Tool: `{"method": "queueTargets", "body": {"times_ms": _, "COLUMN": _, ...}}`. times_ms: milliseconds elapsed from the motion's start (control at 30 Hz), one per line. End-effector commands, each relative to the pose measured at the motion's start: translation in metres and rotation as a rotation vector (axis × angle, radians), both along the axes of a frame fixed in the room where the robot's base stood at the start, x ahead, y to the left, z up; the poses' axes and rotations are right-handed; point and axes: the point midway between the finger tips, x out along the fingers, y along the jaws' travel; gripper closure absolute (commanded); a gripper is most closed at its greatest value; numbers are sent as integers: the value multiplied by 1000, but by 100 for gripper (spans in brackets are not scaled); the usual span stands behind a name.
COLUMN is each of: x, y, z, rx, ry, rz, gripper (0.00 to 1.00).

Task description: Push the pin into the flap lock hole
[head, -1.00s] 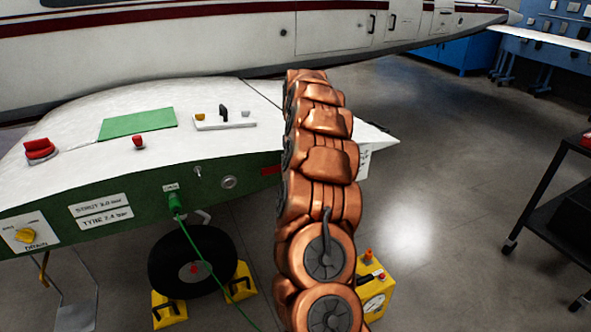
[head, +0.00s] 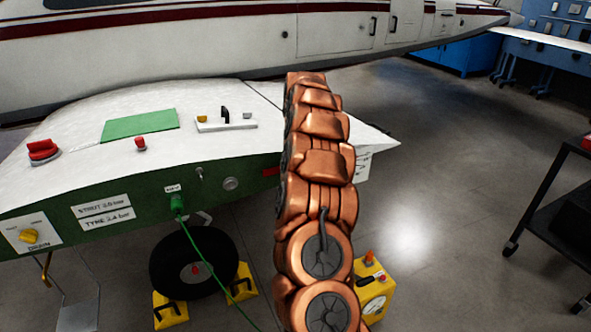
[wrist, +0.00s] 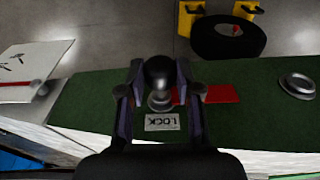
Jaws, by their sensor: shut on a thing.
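In the wrist view my gripper (wrist: 160,85) is shut on the pin (wrist: 158,72), with one finger on each side of its round black head. A grey metal collar (wrist: 160,103) shows just below the head; I cannot tell how deep the pin sits. The flap lock hole itself is hidden behind the pin. A LOCK label (wrist: 162,122) is on the green panel (wrist: 90,100) below it. A red tag (wrist: 210,94) lies to the right of the pin. In the head view my arm hides my gripper and the pin; a red tag (head: 270,171) shows beside the arm.
A round metal fitting (wrist: 297,85) is on the panel to the right. In the head view a green cable (head: 205,260) hangs from the panel past the chocked wheel (head: 193,262). A yellow unit (head: 374,290) stands on the floor. A black cart (head: 555,220) is at right.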

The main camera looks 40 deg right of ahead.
Motion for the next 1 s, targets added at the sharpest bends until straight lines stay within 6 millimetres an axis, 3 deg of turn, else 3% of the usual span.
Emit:
{"method": "queueTargets", "body": {"times_ms": 367, "x": 8, "y": -2, "z": 2, "rx": -9, "ry": -15, "rz": 2, "gripper": 100}}
{"method": "queueTargets", "body": {"times_ms": 400, "x": 8, "y": -2, "z": 2, "rx": -9, "ry": -16, "rz": 1, "gripper": 64}}
{"method": "queueTargets", "body": {"times_ms": 667, "x": 6, "y": -2, "z": 1, "rx": -6, "ry": -11, "rz": 1, "gripper": 37}}
{"method": "queueTargets", "body": {"times_ms": 867, "x": 5, "y": -1, "z": 1, "rx": -5, "ry": -8, "rz": 1, "gripper": 37}}
{"method": "queueTargets", "body": {"times_ms": 1000, "x": 5, "y": -1, "z": 1, "rx": -5, "ry": -7, "rz": 1, "gripper": 29}}
